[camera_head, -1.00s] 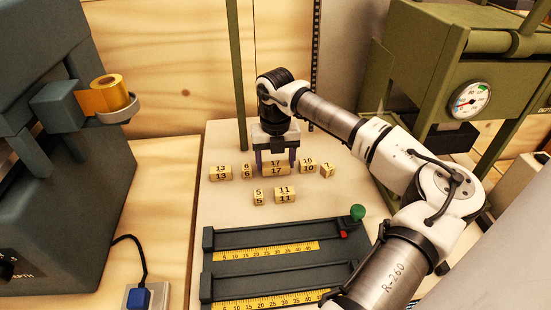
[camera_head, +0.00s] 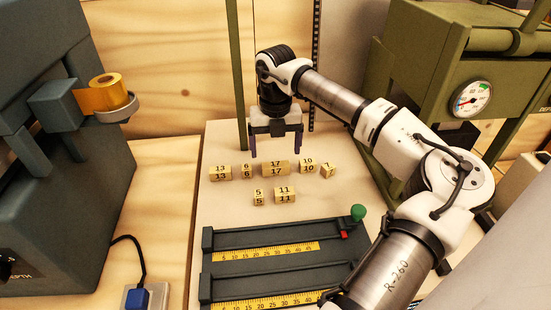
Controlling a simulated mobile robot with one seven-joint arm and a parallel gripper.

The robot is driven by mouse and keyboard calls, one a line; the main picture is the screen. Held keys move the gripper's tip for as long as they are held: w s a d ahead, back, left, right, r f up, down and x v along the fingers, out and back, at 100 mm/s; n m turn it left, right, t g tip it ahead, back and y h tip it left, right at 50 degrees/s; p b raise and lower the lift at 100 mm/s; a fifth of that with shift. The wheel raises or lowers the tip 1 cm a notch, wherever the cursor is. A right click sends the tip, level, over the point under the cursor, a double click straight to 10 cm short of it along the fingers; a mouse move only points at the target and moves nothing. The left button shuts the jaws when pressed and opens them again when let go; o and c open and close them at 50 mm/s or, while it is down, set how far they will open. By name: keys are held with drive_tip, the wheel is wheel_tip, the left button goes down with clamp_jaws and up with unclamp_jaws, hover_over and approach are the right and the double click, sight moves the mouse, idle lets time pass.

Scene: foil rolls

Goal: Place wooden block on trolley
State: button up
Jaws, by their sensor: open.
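Several small wooden blocks with printed numbers stand on a pale tabletop (camera_head: 225,220). The block marked 17 (camera_head: 275,168) is in the back row, between the 6 block (camera_head: 247,171) and the 10 block (camera_head: 307,166). The 13 block (camera_head: 220,173) is at the left end and a small block (camera_head: 328,170) at the right end. The 5 block (camera_head: 258,198) and 11 block (camera_head: 284,195) sit in front. My gripper (camera_head: 276,152) is open and empty, its fingers pointing down just above and behind the 17 block. I cannot make out a trolley.
A dark slotted fixture with yellow rulers (camera_head: 265,252) and a green knob (camera_head: 358,212) fills the front of the table. A green post (camera_head: 237,80) stands behind at left. A green machine with a gauge (camera_head: 471,99) is at right, a dark machine with a foil roll (camera_head: 105,93) at left.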

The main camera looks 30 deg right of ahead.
sight(276, 163)
wheel_tip(276, 163, up, 8)
drive_tip(key=shift+f, duration=0.25)
idle(0.5)
